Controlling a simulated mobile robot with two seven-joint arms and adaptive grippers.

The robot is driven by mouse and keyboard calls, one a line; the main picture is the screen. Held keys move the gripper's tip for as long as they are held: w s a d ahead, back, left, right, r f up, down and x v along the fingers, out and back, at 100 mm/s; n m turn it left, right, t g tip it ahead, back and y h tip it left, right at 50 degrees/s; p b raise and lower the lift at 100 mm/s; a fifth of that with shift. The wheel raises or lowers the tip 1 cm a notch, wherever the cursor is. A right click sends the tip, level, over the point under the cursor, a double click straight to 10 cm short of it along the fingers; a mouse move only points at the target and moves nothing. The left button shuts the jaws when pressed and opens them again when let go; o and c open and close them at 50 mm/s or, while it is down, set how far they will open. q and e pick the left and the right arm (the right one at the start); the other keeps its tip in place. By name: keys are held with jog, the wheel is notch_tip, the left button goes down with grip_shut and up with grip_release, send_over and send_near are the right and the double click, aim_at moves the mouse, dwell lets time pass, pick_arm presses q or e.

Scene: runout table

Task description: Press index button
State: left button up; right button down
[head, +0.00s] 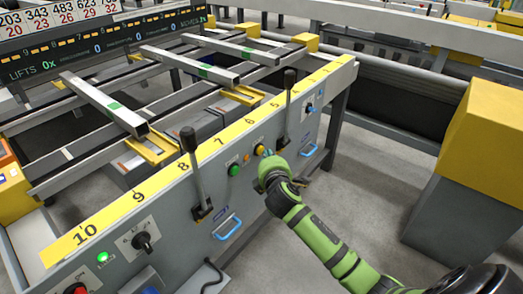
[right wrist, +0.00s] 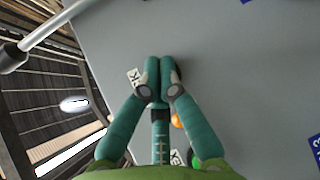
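My right gripper (head: 268,155) is at the grey front panel of the runout table, beside a yellow-orange button (head: 258,149). In the right wrist view its teal fingers (right wrist: 160,62) are together and empty, over the grey panel (right wrist: 225,60). An orange button (right wrist: 177,121) shows partly behind the right finger, and a green button (right wrist: 196,161) sits lower, near the palm. The green button (head: 234,170) also shows in the head view, left of the gripper. I cannot read which button is labelled index. Whether the fingertips touch the panel is unclear. My left gripper is out of view.
Two upright levers (head: 190,145) (head: 288,90) stick out from the panel. Blue handles (head: 227,228) (head: 308,150) sit lower. A black selector knob (head: 142,241) and a lit green lamp (head: 102,257) are at left. A yellow-topped block (head: 485,120) stands at right.

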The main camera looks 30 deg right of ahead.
jog(key=shift+w+a, duration=0.2)
jog(key=shift+w, duration=0.25)
dwell(0.7)
jog(key=shift+s+d+p, duration=0.35)
jog(key=shift+s+p, duration=0.3)
jog(key=shift+s, duration=0.2)
jog(key=s, duration=0.1)
jog(key=s+d+p, duration=0.1)
jog(key=s, duration=0.1)
jog(key=s+d+p, duration=0.1)
jog(key=shift+s, duration=0.35)
dwell(0.8)
